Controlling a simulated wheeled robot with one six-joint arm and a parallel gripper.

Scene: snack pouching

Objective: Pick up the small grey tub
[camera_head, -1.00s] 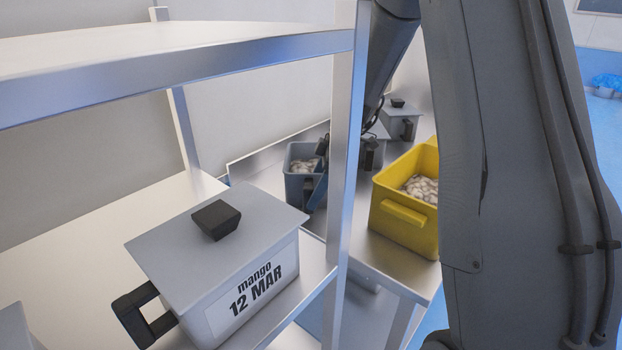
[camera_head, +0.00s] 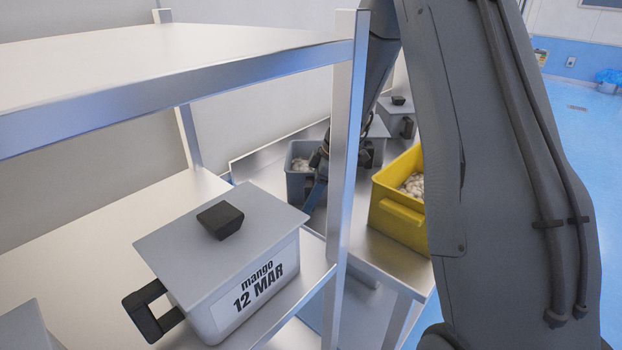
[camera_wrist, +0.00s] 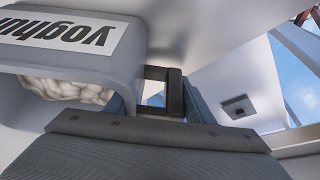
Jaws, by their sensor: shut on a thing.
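The small grey tub (camera_head: 298,186) is open-topped and holds pale whitish pieces. It stands behind the shelf post in the head view. In the wrist view the grey tub (camera_wrist: 120,65) is close, with a white label reading "yoghur…" upside down and a black bracket handle (camera_wrist: 174,92). My gripper (camera_head: 315,192) is at the tub's right side in the head view, its blue fingers low beside it. In the wrist view the blue fingers (camera_wrist: 172,97) are on either side of the handle, shut on it. I cannot tell whether the tub is clear of the surface.
A yellow bin (camera_head: 400,215) with whitish pieces stands right of the tub on the metal bench. Grey lidded containers (camera_head: 397,112) stand behind. A shelf post (camera_head: 345,150) is in front of my gripper. A lidded "mango 12 MAR" container (camera_head: 220,260) sits on the near shelf.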

